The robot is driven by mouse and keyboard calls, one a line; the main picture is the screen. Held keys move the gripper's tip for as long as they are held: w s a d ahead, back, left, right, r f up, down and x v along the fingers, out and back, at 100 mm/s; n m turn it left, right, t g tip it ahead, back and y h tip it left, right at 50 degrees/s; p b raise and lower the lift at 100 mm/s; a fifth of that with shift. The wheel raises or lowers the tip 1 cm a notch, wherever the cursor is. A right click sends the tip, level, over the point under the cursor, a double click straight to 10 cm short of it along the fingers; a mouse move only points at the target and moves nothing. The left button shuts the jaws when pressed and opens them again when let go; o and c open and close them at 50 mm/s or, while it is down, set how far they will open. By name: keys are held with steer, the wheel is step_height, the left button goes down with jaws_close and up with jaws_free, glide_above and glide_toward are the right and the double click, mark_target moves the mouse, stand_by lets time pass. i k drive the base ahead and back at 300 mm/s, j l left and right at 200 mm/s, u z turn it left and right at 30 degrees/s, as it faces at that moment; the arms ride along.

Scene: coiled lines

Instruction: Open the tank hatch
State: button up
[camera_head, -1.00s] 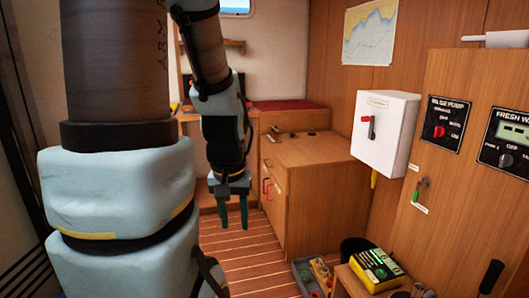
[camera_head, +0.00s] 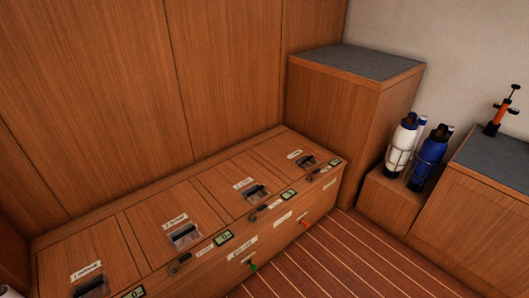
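A long low wooden bench (camera_head: 115,243) runs along the panelled wall in the head view. Its top holds several hatch lids, each with a small label and a dark recessed handle. One hatch handle (camera_head: 185,233) is left of the middle, another handle (camera_head: 257,192) is right of it, and a third handle (camera_head: 305,160) is at the far right end. All lids that show look shut and flush. The labels are too small to read, so I cannot tell which is the tank hatch. My gripper is out of view.
Small displays, latches and a green lever (camera_head: 253,267) sit on the bench front. A grey-topped cabinet (camera_head: 355,63) stands at its far end. White and blue bottles (camera_head: 428,155) stand in racks on the right. The striped floor (camera_head: 345,255) before the bench is clear.

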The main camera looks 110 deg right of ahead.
mark_target(292, 154)
steer(key=z, duration=2.15)
steer(key=l+z, duration=0.15)
steer(key=z, duration=0.25)
steer(key=i+l+z, duration=0.15)
steer(key=z, duration=0.2)
steer(key=i+l+z, duration=0.1)
steer(key=z, duration=0.3)
steer(key=i+l+z, duration=0.1)
steer(key=z, duration=0.25)
steer(key=i+l+u, duration=0.15)
steer(key=i+l, duration=0.4)
steer(key=i+l+u, duration=0.1)
steer(key=i+l, duration=0.35)
steer(key=l, duration=0.3)
steer(key=u, duration=1.45)
steer(key=i+l, duration=0.05)
steer(key=l, duration=0.05)
